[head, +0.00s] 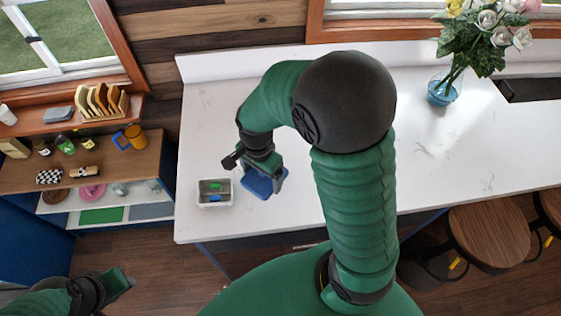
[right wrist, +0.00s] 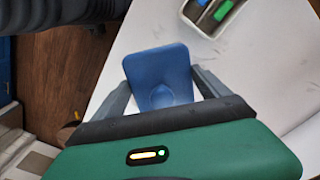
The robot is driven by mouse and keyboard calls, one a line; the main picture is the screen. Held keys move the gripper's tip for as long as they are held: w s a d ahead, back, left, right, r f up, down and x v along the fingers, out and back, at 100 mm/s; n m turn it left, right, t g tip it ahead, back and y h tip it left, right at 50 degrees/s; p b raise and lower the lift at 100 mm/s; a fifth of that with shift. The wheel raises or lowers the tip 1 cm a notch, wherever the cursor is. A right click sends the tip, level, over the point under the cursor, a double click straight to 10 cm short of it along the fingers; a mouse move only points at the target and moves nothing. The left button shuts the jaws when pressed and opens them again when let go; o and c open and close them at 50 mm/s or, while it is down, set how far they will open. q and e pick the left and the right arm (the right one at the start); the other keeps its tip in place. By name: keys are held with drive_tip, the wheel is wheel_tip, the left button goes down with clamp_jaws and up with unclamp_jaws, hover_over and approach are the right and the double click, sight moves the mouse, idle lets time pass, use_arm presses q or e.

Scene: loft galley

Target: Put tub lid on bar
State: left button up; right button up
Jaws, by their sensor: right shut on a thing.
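The blue tub lid (head: 257,187) is a flat rounded square with a small knob, seen also in the right wrist view (right wrist: 158,70). My right gripper (head: 268,180) is shut on it, with a finger on each side of the lid in the wrist view (right wrist: 163,95). The lid is over the white bar (head: 285,215), just right of a small open white tub (head: 215,204); I cannot tell whether it touches the surface. My left gripper (head: 121,284) is low at the left, away from the bar; its jaws are unclear.
The tub holds a green and a blue piece. A glass vase of flowers (head: 443,92) stands at the bar's back right. Stools (head: 488,235) are at the front right. Bar space right of the lid is clear.

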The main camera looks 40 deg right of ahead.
drive_tip(key=f, duration=0.2)
drive_tip(key=shift+s+f+p, duration=0.3)
drive_tip(key=shift+s+f, duration=0.1)
drive_tip(key=d+f, duration=0.1)
drive_tip(key=f, duration=0.1)
drive_tip(key=d+f, duration=0.1)
drive_tip(key=f, duration=0.2)
drive_tip(key=f+p, duration=0.1)
drive_tip(key=f, duration=0.1)
drive_tip(key=shift+w+d+f, duration=0.25)
drive_tip(key=shift+w+d, duration=0.05)
drive_tip(key=shift+d, duration=0.1)
drive_tip(key=shift+a, duration=0.25)
drive_tip(key=shift+c, duration=0.7)
drive_tip(key=shift+a, duration=0.35)
drive_tip(key=shift+s+a, duration=0.15)
drive_tip(key=shift+a, duration=0.35)
drive_tip(key=o, duration=1.1)
drive_tip(key=shift+a, duration=0.1)
drive_tip(key=shift+c, duration=0.2)
drive_tip(key=shift+o, duration=1.2)
drive_tip(key=shift+d+f, duration=0.1)
drive_tip(key=shift+d, duration=0.6)
use_arm(q)
drive_tip(key=shift+s+d+r, duration=0.4)
drive_tip(key=shift+d+r, duration=0.25)
drive_tip(key=shift+r, duration=0.2)
drive_tip(key=shift+a, duration=0.15)
use_arm(e)
drive_tip(key=shift+a, duration=0.2)
